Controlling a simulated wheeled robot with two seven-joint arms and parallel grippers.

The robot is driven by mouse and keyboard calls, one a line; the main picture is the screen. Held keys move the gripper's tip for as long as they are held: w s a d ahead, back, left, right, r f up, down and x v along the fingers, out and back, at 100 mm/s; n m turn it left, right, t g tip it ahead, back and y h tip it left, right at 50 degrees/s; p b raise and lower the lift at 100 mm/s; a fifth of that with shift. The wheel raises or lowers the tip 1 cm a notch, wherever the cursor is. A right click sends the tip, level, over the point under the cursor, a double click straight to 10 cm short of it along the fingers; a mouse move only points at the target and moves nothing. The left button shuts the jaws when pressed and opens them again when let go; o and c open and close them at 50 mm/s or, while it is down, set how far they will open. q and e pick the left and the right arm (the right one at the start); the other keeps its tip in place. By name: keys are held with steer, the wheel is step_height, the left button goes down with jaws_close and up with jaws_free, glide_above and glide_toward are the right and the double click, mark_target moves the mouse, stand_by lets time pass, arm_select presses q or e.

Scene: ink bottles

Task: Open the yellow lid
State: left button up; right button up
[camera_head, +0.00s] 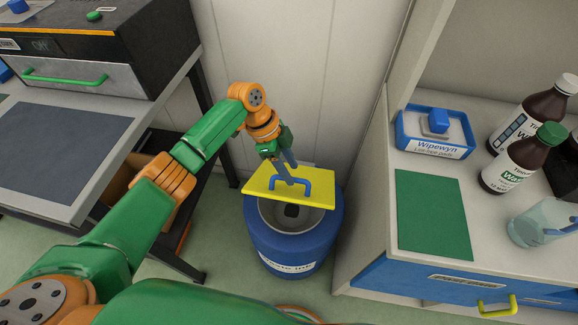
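The yellow lid (258,186) is a flat plate with a blue handle (303,186) on top. It sits raised and tilted over the back of the blue barrel (295,245). The front of the barrel's grey mouth shows below the lid's front edge, with a dark hole inside. My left gripper (287,176) is above the lid, its grey fingers at the blue handle and seemingly closed around it. The fingertips are small and partly merge with the handle. My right gripper is not in view.
A white counter (380,225) on the right holds a blue wipe box (435,143), a green mat (432,215), brown bottles (510,165) and a clear beaker (540,225). A grey bench (150,105) stands at the left. The wall is close behind the barrel.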

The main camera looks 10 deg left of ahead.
arm_select(q)
steer(key=v, duration=0.7)
steer(key=shift+r, duration=0.1)
